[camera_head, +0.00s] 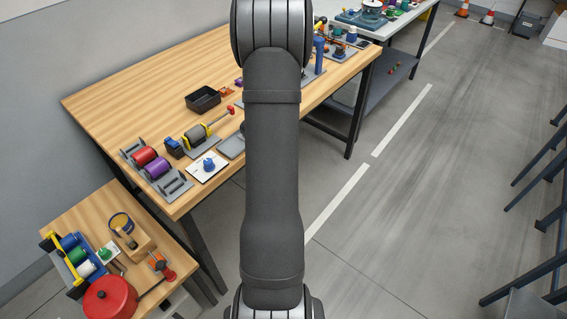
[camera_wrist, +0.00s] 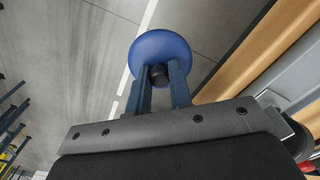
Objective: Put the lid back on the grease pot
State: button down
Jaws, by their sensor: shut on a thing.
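My gripper (camera_wrist: 159,80) shows in the wrist view, its two blue-grey fingers closed on the dark knob of a round blue lid (camera_wrist: 160,45). The lid is held in the air with grey floor behind it. The gripper and lid do not show in the head view, where my arm fills the middle. On the small wooden table at lower left, a round dark-blue-rimmed item with a yellowish inside (camera_head: 121,222) looks like an open pot. I cannot be sure that it is the grease pot.
The small table (camera_head: 165,236) also holds a red round pot (camera_head: 110,298) and a blue rack of coloured spools (camera_head: 75,255). The long workbench (camera_head: 160,85) carries a black bin (camera_head: 202,98), spools and tools. My arm hides part of it. Open floor lies to the right.

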jog(key=w+a+r+m, duration=0.1)
jog(key=w+a+r, duration=0.25)
jog(key=r, duration=0.35)
jog(key=w+a+r, duration=0.3)
jog(key=a+r, duration=0.2)
jog(key=r, duration=0.3)
jog(key=s+a+n, duration=0.1)
jog(key=a, duration=0.7)
jog(key=s+a+f+n, duration=0.1)
jog(key=a, duration=0.8)
jog(key=s+a+f+n, duration=0.1)
jog(key=s+a, duration=0.1)
jog(key=a, duration=0.7)
jog(key=shift+s+a, duration=0.1)
jog(key=shift+a, duration=0.05)
jog(key=s+a+f+n, duration=0.1)
jog(key=s+a, duration=0.3)
jog(key=a, duration=0.3)
jog(key=s+a+f+n, duration=0.1)
jog(key=s+a, duration=0.3)
jog(key=a, duration=0.3)
jog(key=shift+s+a+f+m, duration=0.65)
jog(key=shift+a+f, duration=1.1)
jog(key=shift+f, duration=2.8)
jog(key=shift+s+a+f+m, duration=0.65)
jog(key=shift+a+f, duration=1.15)
jog(key=shift+f, duration=2.7)
jog(key=shift+s+a+f+m, duration=0.65)
jog(key=shift+a+f, duration=1.1)
jog(key=shift+f, duration=2.8)
